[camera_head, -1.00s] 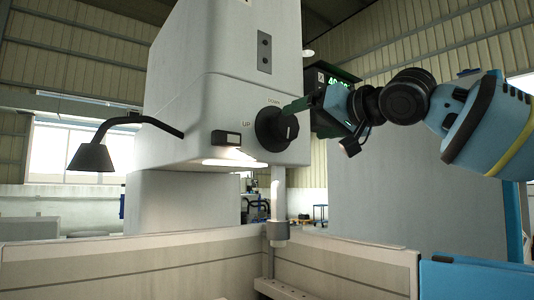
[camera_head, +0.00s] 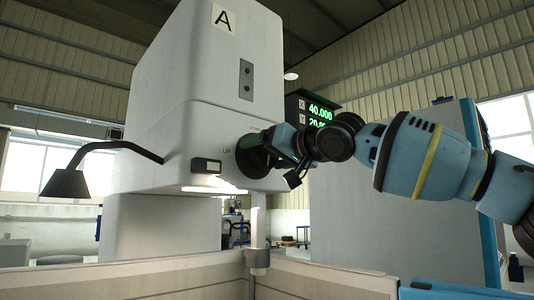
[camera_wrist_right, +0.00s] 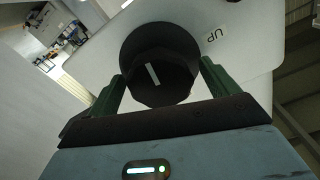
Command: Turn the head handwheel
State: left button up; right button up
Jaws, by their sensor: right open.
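The head handwheel (camera_head: 251,158) is a black round knob on the front of the white machine head, between the UP and DOWN labels. In the right wrist view the handwheel (camera_wrist_right: 160,72) shows a dark faceted hub with a white line mark, in front of a wider round flange. My right gripper (camera_head: 272,150) is at the handwheel and partly hides it in the head view. In the wrist view its two green fingers (camera_wrist_right: 163,80) stand open on either side of the hub. I cannot tell whether they touch it. My left gripper is not in view.
A digital display (camera_head: 318,112) with green numbers is behind my right wrist. A black lamp on a bent arm (camera_head: 68,183) sticks out to the left of the head. A vertical column (camera_head: 258,225) hangs below the head, above the pale tank walls (camera_head: 130,281).

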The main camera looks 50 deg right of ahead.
jog(key=shift+w, duration=0.15)
jog(key=c, duration=1)
jog(key=shift+m, duration=0.3)
